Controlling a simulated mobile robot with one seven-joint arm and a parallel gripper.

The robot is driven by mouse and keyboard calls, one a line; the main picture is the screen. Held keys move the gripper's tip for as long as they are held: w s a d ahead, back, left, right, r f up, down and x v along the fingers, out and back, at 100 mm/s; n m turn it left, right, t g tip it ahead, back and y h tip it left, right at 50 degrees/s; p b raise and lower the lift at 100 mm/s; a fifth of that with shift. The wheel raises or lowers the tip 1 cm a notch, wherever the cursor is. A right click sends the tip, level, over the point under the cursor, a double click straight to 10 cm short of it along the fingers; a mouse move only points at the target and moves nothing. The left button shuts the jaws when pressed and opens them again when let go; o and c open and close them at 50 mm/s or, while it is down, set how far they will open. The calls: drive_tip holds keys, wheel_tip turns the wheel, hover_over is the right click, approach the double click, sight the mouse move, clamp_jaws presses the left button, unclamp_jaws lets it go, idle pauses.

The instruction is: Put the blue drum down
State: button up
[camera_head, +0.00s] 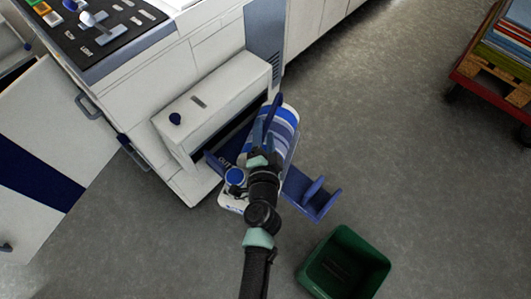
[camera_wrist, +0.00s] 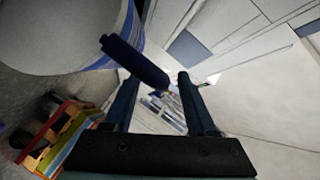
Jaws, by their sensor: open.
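The drum (camera_head: 287,117), white with blue stripes, stands at the front of the white machine, partly hidden under my arm. A blue cap (camera_head: 235,177) shows beside my wrist. My gripper (camera_head: 266,127) is over the drum in the head view, with its fingers apart. In the wrist view my gripper (camera_wrist: 160,82) is open. A dark blue rounded bar (camera_wrist: 135,60) reaches towards the space between the fingers, and no grip on it shows. A large white round surface with a blue edge (camera_wrist: 60,35) fills the upper left there; it seems to be the drum.
A blue bracket or tray (camera_head: 312,196) sticks out by the drum. The white machine (camera_head: 215,105) has an open slot behind it. A green bin (camera_head: 345,262) stands at the front right. A loaded red cart (camera_head: 478,75) is at the far right. Grey floor between is clear.

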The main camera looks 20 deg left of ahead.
drive_tip(key=shift+x, duration=0.95)
clamp_jaws()
idle(0.6)
